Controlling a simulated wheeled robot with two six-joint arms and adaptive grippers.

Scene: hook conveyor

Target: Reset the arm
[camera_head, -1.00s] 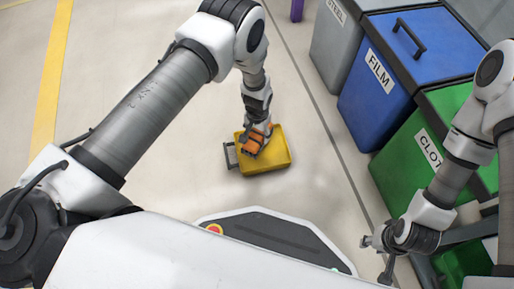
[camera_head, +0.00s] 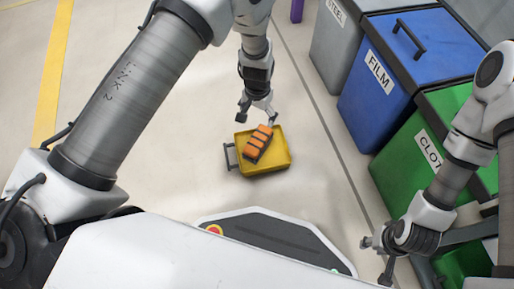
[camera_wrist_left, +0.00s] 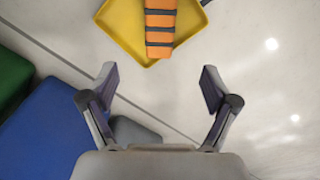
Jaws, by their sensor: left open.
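My left gripper (camera_head: 258,112) is open and empty in the head view, just beyond and above a yellow tray. In the left wrist view its two fingers (camera_wrist_left: 159,90) stand wide apart with bare floor between them. An orange and dark striped block (camera_head: 258,144) lies in the yellow tray (camera_head: 277,160). The block (camera_wrist_left: 160,28) and tray (camera_wrist_left: 124,22) also show at the top of the left wrist view, beyond the fingertips and apart from them. My right gripper (camera_head: 377,256) is at the lower right of the head view; its jaws are too unclear to judge.
Grey, blue (camera_head: 378,75) and green (camera_head: 415,170) labelled bins stand in a row at the right. A grey handle (camera_head: 230,156) sticks out from the tray's left side. The floor left of the tray is clear.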

